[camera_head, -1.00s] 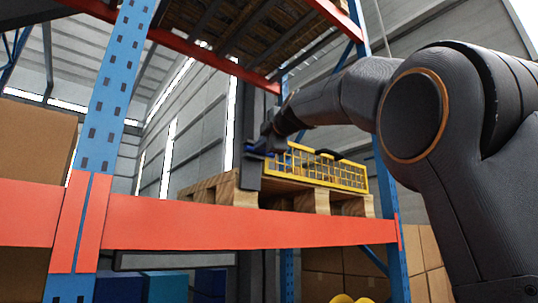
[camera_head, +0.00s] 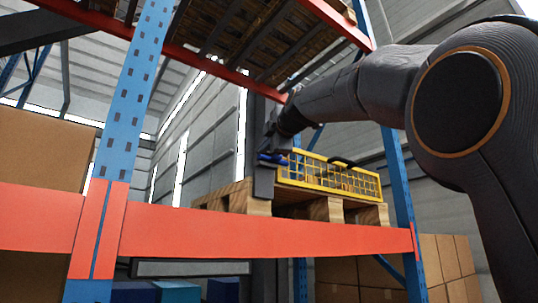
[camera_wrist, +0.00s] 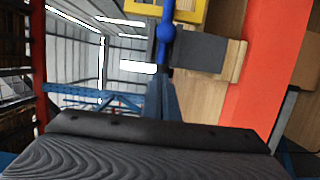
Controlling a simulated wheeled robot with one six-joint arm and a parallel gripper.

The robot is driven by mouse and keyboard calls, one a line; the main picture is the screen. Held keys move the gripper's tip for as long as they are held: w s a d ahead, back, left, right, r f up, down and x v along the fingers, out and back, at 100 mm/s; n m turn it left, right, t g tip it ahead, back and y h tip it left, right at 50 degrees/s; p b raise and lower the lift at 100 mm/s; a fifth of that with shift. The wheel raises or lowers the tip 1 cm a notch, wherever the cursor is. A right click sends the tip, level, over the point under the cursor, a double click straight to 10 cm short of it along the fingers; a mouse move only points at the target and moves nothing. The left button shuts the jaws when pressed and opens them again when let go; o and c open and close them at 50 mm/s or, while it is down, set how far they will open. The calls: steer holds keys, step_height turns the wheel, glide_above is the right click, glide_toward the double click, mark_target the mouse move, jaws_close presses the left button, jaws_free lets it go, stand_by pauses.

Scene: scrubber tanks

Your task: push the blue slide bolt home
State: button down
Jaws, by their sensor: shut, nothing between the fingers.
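The blue slide bolt (camera_head: 274,158) sits at the top left of the yellow mesh gate (camera_head: 330,177), by a dark grey upright plate (camera_head: 264,181). In the wrist view the bolt (camera_wrist: 167,30) is a blue rod with a round knob, beside the yellow frame (camera_wrist: 190,10) and a grey plate (camera_wrist: 200,52). My gripper (camera_wrist: 164,76) is shut and empty, its tips just below the knob in that picture. I cannot tell whether they touch it. In the head view my gripper (camera_head: 269,145) is small and dark, at the bolt; its fingertips are hard to make out.
The gate stands on a wooden pallet (camera_head: 238,200) on a rack with an orange-red beam (camera_head: 260,234) and blue uprights (camera_head: 130,110). Cardboard boxes (camera_head: 40,150) stand at left. Free air lies left of the plate.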

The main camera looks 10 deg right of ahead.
steer(key=b+v, duration=0.3)
steer(key=v, duration=0.5)
steer(key=shift+d, duration=0.2)
steer(key=shift+s+f, duration=0.1)
steer(key=shift+f, duration=0.05)
